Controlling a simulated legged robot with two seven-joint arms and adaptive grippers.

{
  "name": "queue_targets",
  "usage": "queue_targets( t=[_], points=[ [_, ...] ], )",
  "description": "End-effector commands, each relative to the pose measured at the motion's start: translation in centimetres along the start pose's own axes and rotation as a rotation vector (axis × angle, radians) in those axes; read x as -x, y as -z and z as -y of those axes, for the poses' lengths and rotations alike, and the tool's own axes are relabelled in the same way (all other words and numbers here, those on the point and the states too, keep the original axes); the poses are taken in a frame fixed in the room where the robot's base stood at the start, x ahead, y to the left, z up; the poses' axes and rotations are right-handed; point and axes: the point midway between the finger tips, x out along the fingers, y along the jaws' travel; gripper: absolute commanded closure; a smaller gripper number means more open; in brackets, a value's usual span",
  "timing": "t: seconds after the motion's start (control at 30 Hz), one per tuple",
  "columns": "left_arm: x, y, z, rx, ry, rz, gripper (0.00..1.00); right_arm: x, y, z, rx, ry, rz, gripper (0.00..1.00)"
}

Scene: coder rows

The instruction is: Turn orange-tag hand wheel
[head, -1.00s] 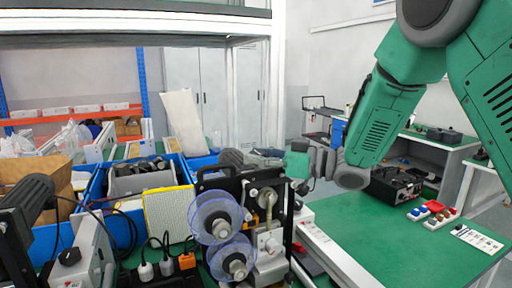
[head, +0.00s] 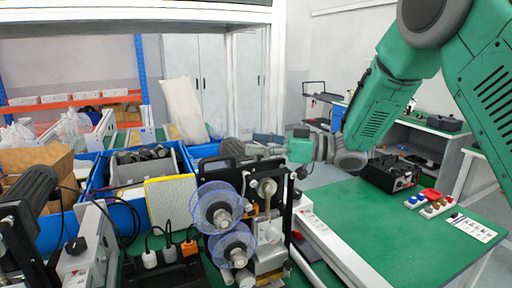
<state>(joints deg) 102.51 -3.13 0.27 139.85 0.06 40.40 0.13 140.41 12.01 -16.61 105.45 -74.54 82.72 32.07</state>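A coder machine with two clear bluish discs with grey hubs, an upper disc (head: 216,207) and a lower disc (head: 232,250), stands at the lower middle of the head view. A small orange piece (head: 188,247) sits left of the discs, among white plug-like pieces with black cables. I cannot make out which part is the orange-tag hand wheel. My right gripper (head: 262,144) reaches in from the right, above and behind the upper right of the machine. It looks dark and small, and its finger gap cannot be made out. My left gripper is not in view.
A green table (head: 375,225) at right holds a black device (head: 390,174) and small red and blue pieces. Blue bins (head: 118,215) and a yellow-edged pad (head: 170,204) stand left of the discs. A dark cylinder (head: 35,188) on another machine stands at far left.

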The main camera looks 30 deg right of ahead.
Motion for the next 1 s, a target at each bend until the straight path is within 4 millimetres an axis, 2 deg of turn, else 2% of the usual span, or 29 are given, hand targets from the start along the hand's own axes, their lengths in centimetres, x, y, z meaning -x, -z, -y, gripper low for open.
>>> queue_targets(
  t=[0.27,0.37,0.47,0.8,1.0],
  points=[
    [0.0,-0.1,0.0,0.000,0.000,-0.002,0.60,0.1,-0.5,0.1,-0.006,0.002,0.008,0.42],
    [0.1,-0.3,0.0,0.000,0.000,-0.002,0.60,0.8,-0.5,0.1,-0.006,0.001,0.008,0.42],
    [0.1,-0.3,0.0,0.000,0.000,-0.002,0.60,2.3,-0.4,0.0,-0.006,-0.001,0.007,0.42],
    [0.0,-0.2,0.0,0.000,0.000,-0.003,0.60,9.4,-0.4,-0.1,-0.007,-0.001,0.004,0.42],
    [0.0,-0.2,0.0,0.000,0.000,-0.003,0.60,11.6,-0.5,-0.1,-0.006,0.000,0.005,0.42]
  ],
)
